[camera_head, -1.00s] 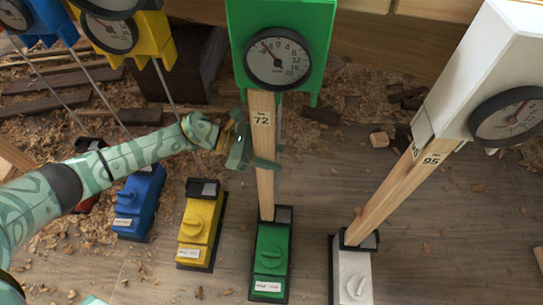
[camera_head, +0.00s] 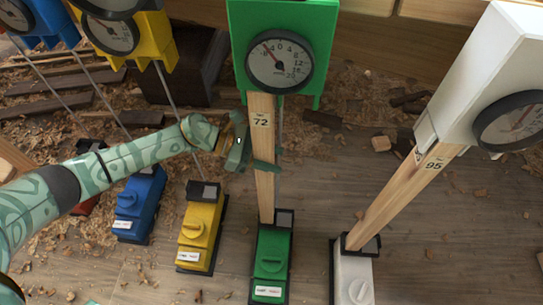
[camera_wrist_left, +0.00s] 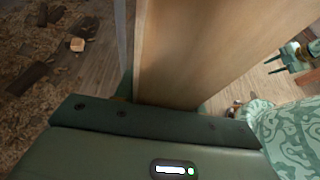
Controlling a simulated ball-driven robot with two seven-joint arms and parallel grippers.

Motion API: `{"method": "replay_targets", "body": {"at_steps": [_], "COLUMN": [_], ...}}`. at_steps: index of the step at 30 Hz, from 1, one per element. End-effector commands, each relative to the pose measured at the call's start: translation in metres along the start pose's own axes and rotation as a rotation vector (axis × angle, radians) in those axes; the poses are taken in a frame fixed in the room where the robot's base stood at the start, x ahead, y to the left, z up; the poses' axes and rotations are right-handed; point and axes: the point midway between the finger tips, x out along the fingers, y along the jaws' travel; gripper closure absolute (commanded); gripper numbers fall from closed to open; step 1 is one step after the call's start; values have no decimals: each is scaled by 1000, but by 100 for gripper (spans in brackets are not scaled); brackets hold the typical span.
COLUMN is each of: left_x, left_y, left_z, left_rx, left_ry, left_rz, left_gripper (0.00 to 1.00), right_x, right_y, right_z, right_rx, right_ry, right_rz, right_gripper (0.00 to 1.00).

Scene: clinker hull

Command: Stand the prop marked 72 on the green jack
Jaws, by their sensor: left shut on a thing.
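The prop marked 72 (camera_head: 264,190) is a pale wooden post, nearly upright in the head view. Its foot is at the left part of the black top pad of the green jack (camera_head: 271,255); I cannot tell whether it touches. Its top end meets the lower edge of the green gauge housing (camera_head: 240,45). My left gripper (camera_head: 250,150) is shut on the prop, a little below the number. The left wrist view shows the post (camera_wrist_left: 190,50) close up against the dark green finger. A green, pronged part at the right there may be my right gripper (camera_wrist_left: 295,55); its state is unclear.
A white jack (camera_head: 352,275) stands at right with the leaning prop marked 95 (camera_head: 405,200) reaching the white gauge housing (camera_head: 480,70). Yellow (camera_head: 200,235) and blue (camera_head: 138,205) jacks stand at left. Thin rods run down from the gauges. Shavings and offcuts litter the floor.

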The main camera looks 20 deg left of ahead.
Motion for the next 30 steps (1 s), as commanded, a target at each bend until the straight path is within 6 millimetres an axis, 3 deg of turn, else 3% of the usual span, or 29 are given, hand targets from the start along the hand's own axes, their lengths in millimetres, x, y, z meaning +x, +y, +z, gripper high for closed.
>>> {"method": "replay_targets", "body": {"at_steps": [30], "left_x": [3], "left_y": [1], "left_z": [-6], "left_rx": [2], "left_ry": [-2], "left_rz": [1], "left_gripper": [100], "right_x": [6], "right_y": [-4], "right_z": [1], "right_rx": [-3], "right_ry": [-7], "right_rz": [-7], "right_gripper": [64]}}
